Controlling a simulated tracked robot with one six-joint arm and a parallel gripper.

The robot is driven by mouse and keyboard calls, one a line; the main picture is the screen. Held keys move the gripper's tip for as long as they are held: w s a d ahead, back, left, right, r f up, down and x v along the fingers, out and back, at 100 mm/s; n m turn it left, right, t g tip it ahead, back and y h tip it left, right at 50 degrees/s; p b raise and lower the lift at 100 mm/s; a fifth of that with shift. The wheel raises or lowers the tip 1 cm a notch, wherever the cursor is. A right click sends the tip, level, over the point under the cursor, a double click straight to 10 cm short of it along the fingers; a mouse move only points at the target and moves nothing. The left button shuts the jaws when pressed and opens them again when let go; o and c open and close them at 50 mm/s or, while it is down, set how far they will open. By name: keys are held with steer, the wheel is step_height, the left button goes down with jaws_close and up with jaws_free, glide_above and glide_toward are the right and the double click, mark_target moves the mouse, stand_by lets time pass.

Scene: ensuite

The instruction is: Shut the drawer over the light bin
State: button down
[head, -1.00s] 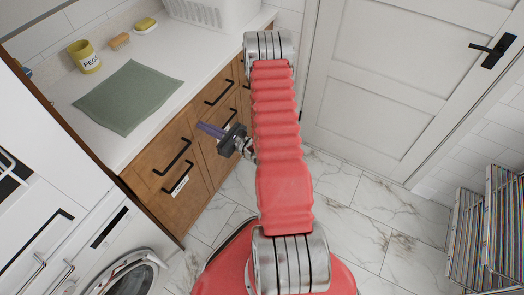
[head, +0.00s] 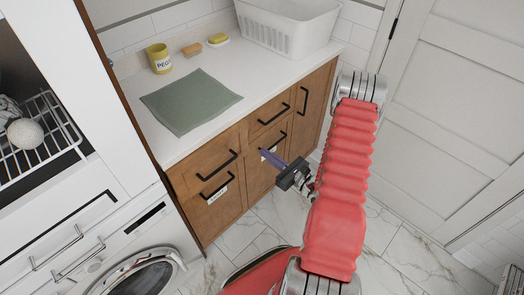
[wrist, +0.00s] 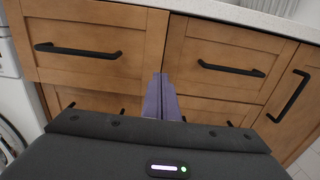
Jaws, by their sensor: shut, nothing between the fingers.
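A wooden cabinet (head: 232,208) has two upper drawers above two lower bin fronts. The left upper drawer (head: 190,178) has a black bar handle and also shows in the wrist view (wrist: 85,70). The right upper drawer (head: 262,127) also shows in the wrist view (wrist: 235,82). The left bin front (head: 217,215) and right bin front (head: 258,178) carry white labels too small to read surely, so I cannot tell which is the light bin. The left drawer seems to stand slightly proud, but its gap is unclear. My gripper (head: 264,152) is shut and empty before the cabinet, its purple fingers (wrist: 160,98) pointing between the drawers.
The white counter (head: 255,75) holds a green cloth (head: 190,101), a yellow peg pot (head: 159,60) and a white basket (head: 288,28). A washing machine (head: 140,272) stands left. A tall cabinet door (head: 318,98) is right of the drawers. Marble floor (head: 270,215) is open in front.

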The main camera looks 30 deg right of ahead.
steer(key=v, duration=0.7)
stand_by(0.3)
steer(key=s+a+r+n+g+y, duration=0.2)
steer(key=a+r+n+g+y, duration=0.2)
steer(key=a+r+n+g, duration=0.5)
steer(key=s+a+r+n+g+y, duration=0.2)
steer(key=a+r+n+g+y, duration=0.3)
steer(key=a+r+n, duration=0.75)
steer(key=s+a+r+n+g+h, duration=0.1)
steer(key=s+a+n+g+h, duration=0.2)
steer(key=s+a+n+h, duration=0.3)
steer(key=s+d+r+n+t+h, duration=0.1)
steer(key=d+r+n+t+h, duration=0.1)
steer(key=r, duration=0.3)
steer(key=s+d+r+n+t+h, duration=0.2)
steer(key=r+n+t+h, duration=0.1)
steer(key=r+n+h, duration=0.1)
steer(key=shift+r+h, duration=0.45)
steer(key=shift+h, duration=0.05)
steer(key=shift+s, duration=0.3)
